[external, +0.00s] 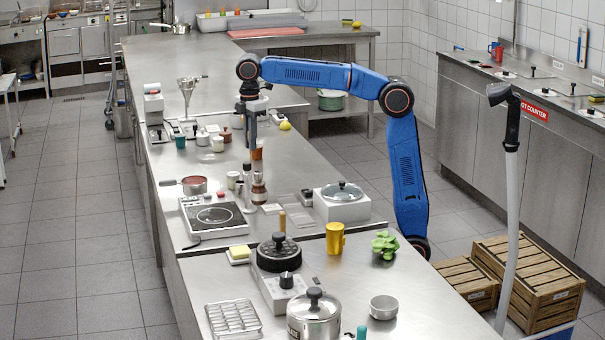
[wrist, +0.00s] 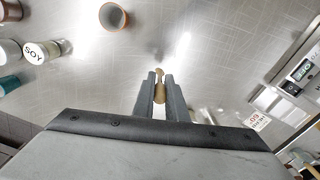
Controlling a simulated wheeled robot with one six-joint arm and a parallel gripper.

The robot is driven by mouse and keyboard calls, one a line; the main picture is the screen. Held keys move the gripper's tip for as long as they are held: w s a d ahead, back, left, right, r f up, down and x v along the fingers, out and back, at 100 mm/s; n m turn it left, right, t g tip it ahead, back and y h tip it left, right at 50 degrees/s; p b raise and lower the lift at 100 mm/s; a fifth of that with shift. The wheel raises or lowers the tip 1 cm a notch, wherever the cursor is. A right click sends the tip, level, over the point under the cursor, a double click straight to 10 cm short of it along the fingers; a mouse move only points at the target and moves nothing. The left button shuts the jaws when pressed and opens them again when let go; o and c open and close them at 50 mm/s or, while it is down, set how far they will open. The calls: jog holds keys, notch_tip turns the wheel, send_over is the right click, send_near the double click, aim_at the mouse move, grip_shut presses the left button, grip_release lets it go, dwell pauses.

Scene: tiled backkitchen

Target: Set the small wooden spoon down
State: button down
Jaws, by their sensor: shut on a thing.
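The small wooden spoon (wrist: 160,91) is between the two fingers of my gripper (wrist: 160,96) in the wrist view. Its light-brown wood shows in the gap and just past the fingertips; the rest is hidden by the fingers. In the external view my gripper (external: 251,140) points down over the middle of the steel counter (external: 290,160). I cannot make out the spoon there, nor tell whether it touches the counter.
A terracotta cup (wrist: 113,18) stands near my gripper, with a jar marked SOY (wrist: 35,53) to the left. An appliance with a display (wrist: 303,72) is at right. Bare steel surrounds the fingertips. A lemon (external: 285,126) and an induction plate (external: 213,216) are on the counter.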

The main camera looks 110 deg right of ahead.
jog(key=shift+f, duration=1.1)
jog(key=shift+f, duration=0.15)
jog(key=c, duration=1.8)
grip_release()
jog(key=shift+o, duration=0.2)
notch_tip(320, 180, up, 12)
jog(key=shift+f, duration=0.15)
jog(key=shift+o, duration=0.5)
jog(key=shift+r, duration=0.3)
